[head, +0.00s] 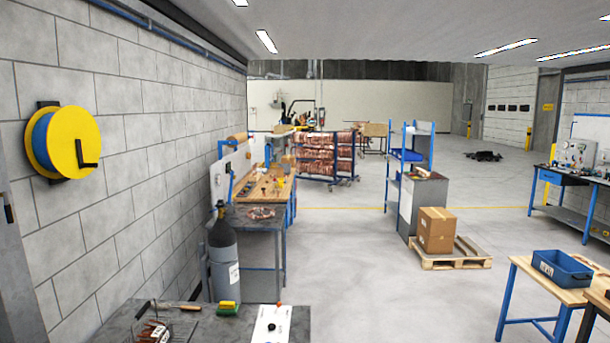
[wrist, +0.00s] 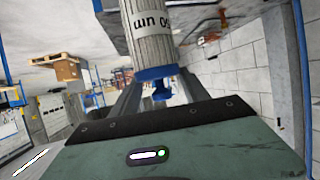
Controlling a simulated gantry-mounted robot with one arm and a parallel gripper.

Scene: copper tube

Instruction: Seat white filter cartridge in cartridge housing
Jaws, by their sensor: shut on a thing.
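The white filter cartridge (wrist: 148,35) shows in the wrist view, which looks turned upside down. It is a ribbed, pale cylinder with dark lettering and a blue end cap (wrist: 157,75). My gripper (wrist: 158,92) is shut on it near the blue cap, between two dark fingers. The far end of the cartridge runs out of the top of the picture. I cannot pick out the cartridge housing in either view. My gripper and the cartridge do not show in the head view.
A grey bench surface (wrist: 207,25) lies close beside the cartridge in the wrist view. In the head view, a gas cylinder (head: 224,258) stands behind the near bench (head: 196,325). A cardboard box (head: 436,229) sits on a pallet (head: 450,258). The middle floor is clear.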

